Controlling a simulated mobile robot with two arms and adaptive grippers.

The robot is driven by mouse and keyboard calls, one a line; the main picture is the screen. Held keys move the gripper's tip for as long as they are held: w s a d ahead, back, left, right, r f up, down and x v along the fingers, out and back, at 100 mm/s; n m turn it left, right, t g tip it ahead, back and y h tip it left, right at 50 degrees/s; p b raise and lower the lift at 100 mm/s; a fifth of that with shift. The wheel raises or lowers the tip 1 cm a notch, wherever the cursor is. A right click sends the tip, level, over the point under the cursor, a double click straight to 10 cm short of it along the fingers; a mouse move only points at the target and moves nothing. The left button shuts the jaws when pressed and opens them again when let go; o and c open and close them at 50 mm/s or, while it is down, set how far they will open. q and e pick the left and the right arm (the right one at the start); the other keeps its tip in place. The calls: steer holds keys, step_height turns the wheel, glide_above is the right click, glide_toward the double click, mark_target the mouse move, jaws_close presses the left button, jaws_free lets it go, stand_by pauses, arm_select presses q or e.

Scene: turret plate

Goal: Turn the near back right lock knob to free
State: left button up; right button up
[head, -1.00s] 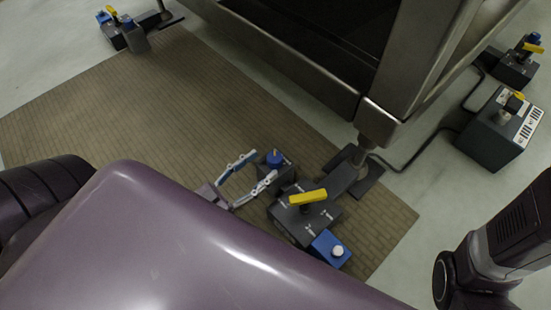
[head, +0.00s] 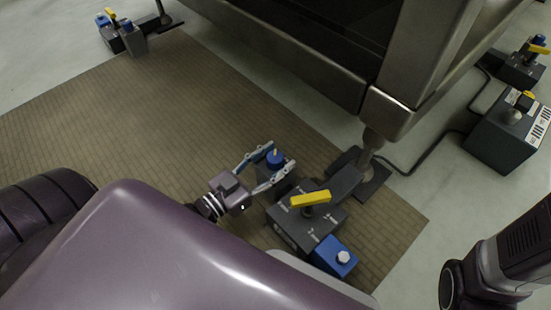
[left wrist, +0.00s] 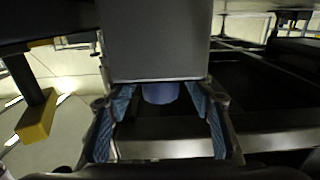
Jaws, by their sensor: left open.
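The near unit, a dark grey box (head: 290,222), stands on the mat with a yellow handle (head: 311,199) on top. A round blue lock knob (head: 275,159) with a small yellow mark sits on a grey block at its far left side. My left gripper (head: 268,168) is open, its two fingers spread either side of the knob; contact cannot be told. In the left wrist view, the blue knob (left wrist: 160,93) shows between the fingertips (left wrist: 165,98), partly hidden behind a grey block (left wrist: 155,42). The yellow handle (left wrist: 37,117) is at left there. My right gripper is not in view.
A blue box with a white button (head: 334,256) adjoins the near unit. A steel frame leg (head: 374,136) stands just beyond it. Similar units stand at far left (head: 122,34) and far right (head: 520,66). A grey box (head: 500,142) is at right. The brown mat (head: 130,110) is clear at left.

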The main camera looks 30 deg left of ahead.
arm_select(q)
steer(key=shift+c, duration=0.7)
steer(key=c, duration=1.1)
steer(key=shift+o, duration=0.2)
